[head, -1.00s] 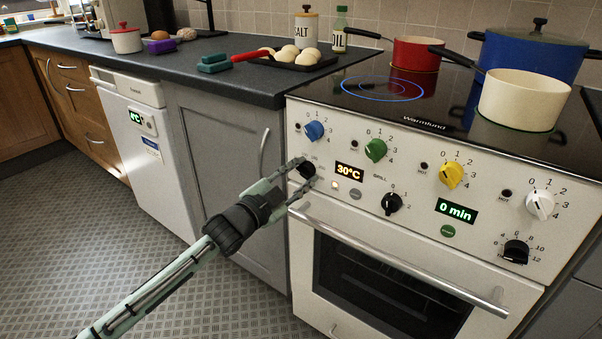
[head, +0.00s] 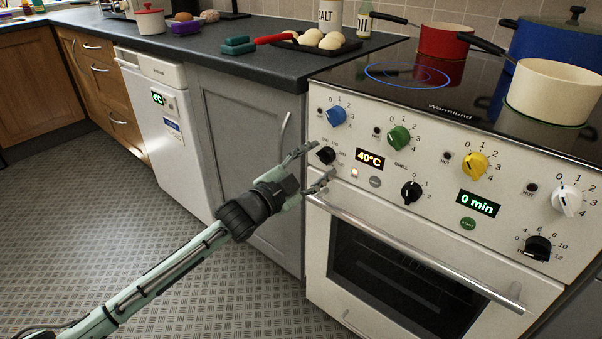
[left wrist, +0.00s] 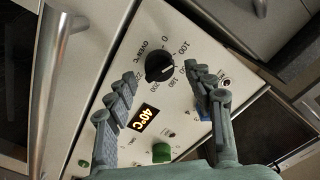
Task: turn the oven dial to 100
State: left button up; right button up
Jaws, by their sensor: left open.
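The oven dial (head: 326,155) is a small black knob at the left of the white oven panel, left of a display (head: 370,159) reading 40°C. In the left wrist view the black dial (left wrist: 160,67) has a printed scale with 0 and 100 around it; I cannot tell exactly where its mark points. My left gripper (head: 322,161) is open in front of the dial, its fingers apart and seemingly clear of it. In the left wrist view the left gripper (left wrist: 162,71) has one finger on each side below the dial. My right gripper is not in view.
Blue (head: 336,117), green (head: 398,138), yellow (head: 474,165) and white (head: 567,200) knobs line the panel. A black knob (head: 411,192) sits right of the display. The oven door handle (head: 415,252) runs below. A cream pot (head: 553,92) stands on the hob.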

pick_arm(q)
jog(key=v, duration=1)
jog(key=shift+s+a, duration=0.15)
jog(key=shift+s, duration=0.1)
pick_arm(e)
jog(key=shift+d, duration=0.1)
pick_arm(q)
jog(key=shift+f, duration=0.1)
jog(key=s+a+f+n+g+y, duration=0.2)
jog(key=s+a+f+n+y, duration=0.25)
jog(key=f, duration=0.45)
jog(key=s+a+f+n+g+y, duration=0.2)
jog(key=s+a+f+n+y, duration=0.25)
jog(key=f, duration=0.45)
jog(key=s+a+f+n+g+y, duration=0.1)
jog(key=s+a+f, duration=0.4)
jog(key=s, duration=0.5)
jog(key=s+a+f+n+g+y+p, duration=0.1)
jog(key=s+a+f+n+g, duration=0.3)
jog(key=s, duration=0.6)
notch_tip(320, 180, down, 4)
jog(key=a+g+y, duration=0.1)
jog(key=a+g, duration=0.1)
jog(key=shift+r+n+g, duration=0.15)
jog(key=shift+n+g, duration=0.15)
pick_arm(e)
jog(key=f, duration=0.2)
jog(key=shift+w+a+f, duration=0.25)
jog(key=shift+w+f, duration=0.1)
